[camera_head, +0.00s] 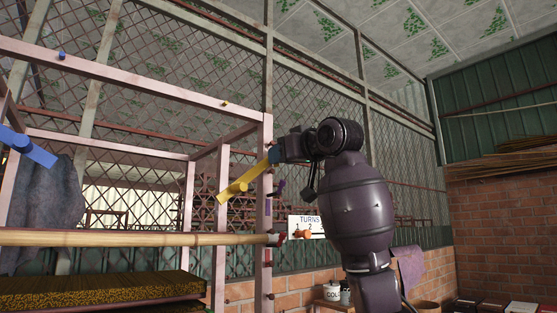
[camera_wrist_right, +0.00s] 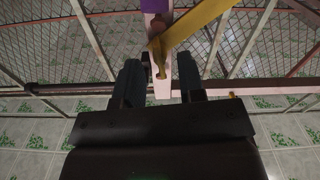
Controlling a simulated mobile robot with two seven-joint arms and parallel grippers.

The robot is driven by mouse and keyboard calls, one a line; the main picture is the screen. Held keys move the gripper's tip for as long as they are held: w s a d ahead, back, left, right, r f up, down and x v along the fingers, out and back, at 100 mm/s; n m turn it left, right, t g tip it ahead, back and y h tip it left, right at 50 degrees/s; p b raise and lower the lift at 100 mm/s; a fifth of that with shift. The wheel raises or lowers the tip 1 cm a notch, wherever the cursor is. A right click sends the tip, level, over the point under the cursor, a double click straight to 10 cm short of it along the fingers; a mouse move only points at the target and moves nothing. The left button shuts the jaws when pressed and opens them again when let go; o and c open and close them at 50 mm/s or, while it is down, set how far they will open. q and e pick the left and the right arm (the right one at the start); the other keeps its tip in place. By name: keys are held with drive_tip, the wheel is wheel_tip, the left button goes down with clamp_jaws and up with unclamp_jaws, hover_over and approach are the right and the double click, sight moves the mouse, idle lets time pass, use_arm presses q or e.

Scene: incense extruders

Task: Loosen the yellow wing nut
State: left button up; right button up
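The yellow wing nut (camera_head: 240,187) is a long flat yellow bar, slanting from lower left to upper right beside the upper part of a pink frame post (camera_head: 266,215). My right gripper (camera_head: 274,156) is at its upper right end in the head view, pointing left. In the right wrist view, the gripper's two dark fingers (camera_wrist_right: 160,78) stand apart, and the yellow wing nut (camera_wrist_right: 200,28) crosses just beyond the fingertips. The pink post shows between the fingers. I cannot tell whether a finger touches the yellow bar. My left gripper is not in view.
A blue bar (camera_head: 28,147) is at the far left. A purple part (camera_head: 280,189) sits lower on the post. A wooden pole (camera_head: 130,239) runs across to the post. A white "TURNS" sign (camera_head: 305,224) and orange part (camera_head: 303,234) are beside it. Mesh stands behind.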

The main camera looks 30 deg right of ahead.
drive_tip(key=s+b, duration=0.2)
drive_tip(key=s, duration=0.7)
drive_tip(key=shift+d, duration=0.35)
